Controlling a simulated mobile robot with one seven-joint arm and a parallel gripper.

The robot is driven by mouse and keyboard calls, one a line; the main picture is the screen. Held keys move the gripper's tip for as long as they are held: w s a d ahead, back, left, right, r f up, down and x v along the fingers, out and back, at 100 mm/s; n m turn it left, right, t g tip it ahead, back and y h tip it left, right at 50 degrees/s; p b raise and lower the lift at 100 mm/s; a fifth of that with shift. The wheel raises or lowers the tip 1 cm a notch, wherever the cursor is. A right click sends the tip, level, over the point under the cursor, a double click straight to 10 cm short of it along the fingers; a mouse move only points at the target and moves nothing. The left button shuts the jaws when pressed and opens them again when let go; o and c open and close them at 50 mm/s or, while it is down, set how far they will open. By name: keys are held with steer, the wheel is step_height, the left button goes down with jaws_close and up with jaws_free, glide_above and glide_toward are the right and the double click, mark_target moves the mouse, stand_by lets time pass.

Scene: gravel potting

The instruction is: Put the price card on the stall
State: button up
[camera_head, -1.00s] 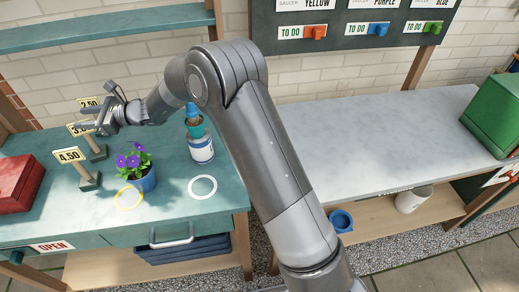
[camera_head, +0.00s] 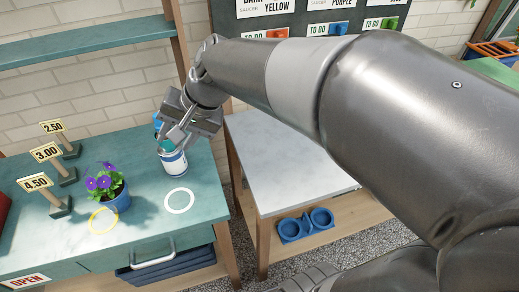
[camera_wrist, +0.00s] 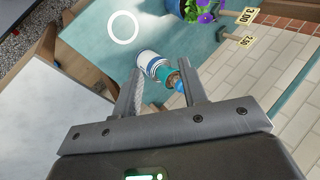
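Three price cards on wooden posts with dark green bases stand at the left of the green stall counter (camera_head: 140,207): 2.50 (camera_head: 52,126), 3.00 (camera_head: 46,152) and 4.50 (camera_head: 35,182). The 3.00 card (camera_wrist: 249,15) and 2.50 card (camera_wrist: 246,40) also show in the wrist view. My gripper (camera_head: 178,137) is over the counter's back right, well to the right of the cards. In the wrist view its fingers (camera_wrist: 162,72) are apart, with no card between them.
A purple-flowered blue pot (camera_head: 108,190) stands between the cards and the can. A yellow ring (camera_head: 91,221) and white ring (camera_head: 166,199) mark the counter. A pale marble-topped table (camera_head: 275,165) stands to the right. A teal shelf (camera_head: 90,42) is above.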

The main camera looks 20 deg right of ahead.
steer(key=s+d+f+n+t+h, duration=0.1)
steer(key=s+d+h, duration=0.2)
steer(key=s+d, duration=0.2)
steer(key=s+d+n+t+h, duration=0.1)
steer(key=s+d+n+h, duration=0.1)
steer(key=s+d, duration=0.4)
steer(key=d+h, duration=0.1)
steer(key=d, duration=0.4)
steer(key=shift+d+f+t, duration=0.3)
steer(key=shift+f, duration=0.05)
